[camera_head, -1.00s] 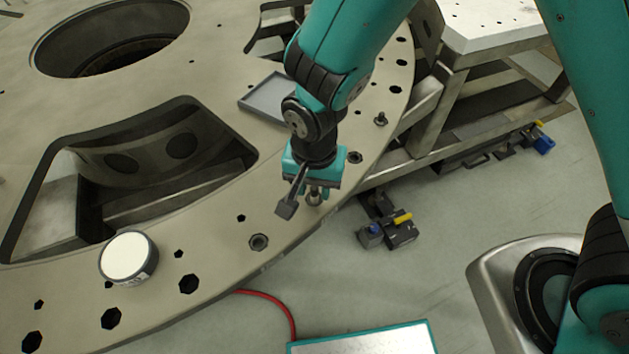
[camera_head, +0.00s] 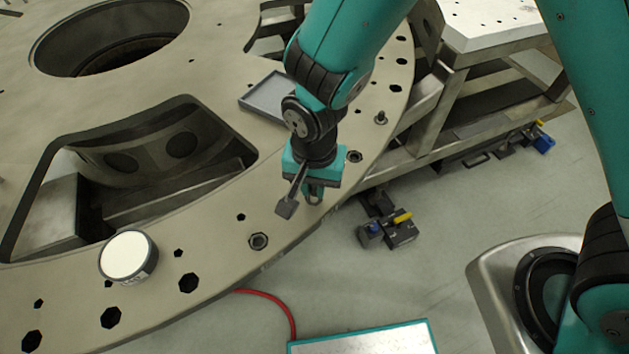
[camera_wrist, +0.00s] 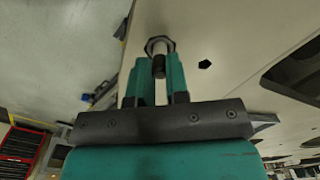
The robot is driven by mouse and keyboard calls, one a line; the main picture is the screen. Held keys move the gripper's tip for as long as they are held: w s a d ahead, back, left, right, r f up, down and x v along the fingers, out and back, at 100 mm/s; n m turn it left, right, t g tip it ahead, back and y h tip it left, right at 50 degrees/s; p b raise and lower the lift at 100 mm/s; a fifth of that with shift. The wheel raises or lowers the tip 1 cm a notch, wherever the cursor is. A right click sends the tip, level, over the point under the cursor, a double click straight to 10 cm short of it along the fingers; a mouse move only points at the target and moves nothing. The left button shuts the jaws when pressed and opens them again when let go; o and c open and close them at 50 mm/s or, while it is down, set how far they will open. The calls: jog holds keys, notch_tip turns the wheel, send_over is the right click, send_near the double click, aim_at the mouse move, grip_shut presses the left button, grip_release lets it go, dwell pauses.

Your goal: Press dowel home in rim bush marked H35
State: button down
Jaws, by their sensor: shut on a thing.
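My gripper (camera_head: 313,197) is low over the rim of the pale turret plate (camera_head: 215,225) in the head view. Its teal fingers (camera_wrist: 155,90) are shut on a dark dowel (camera_wrist: 159,66) in the wrist view. The dowel's far end meets a hexagonal rim bush (camera_wrist: 160,44). I cannot tell how deep the dowel sits in it. In the head view my gripper hides this bush and the dowel. No H35 mark can be read.
Other rim bushes show on either side, one nearer (camera_head: 259,241) and one farther (camera_head: 355,157). A pin (camera_head: 380,118) stands beyond. A round white-topped puck (camera_head: 128,257) and a grey tray (camera_head: 268,97) lie on the plate. Large cutouts open to the left.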

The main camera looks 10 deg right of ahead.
jog(key=shift+f+b, duration=0.45)
jog(key=shift+f, duration=0.2)
dwell(0.9)
jog(key=c, duration=1.2)
grip_release()
jog(key=shift+r, duration=0.1)
notch_tip(320, 180, up, 7)
jog(key=p, duration=0.6)
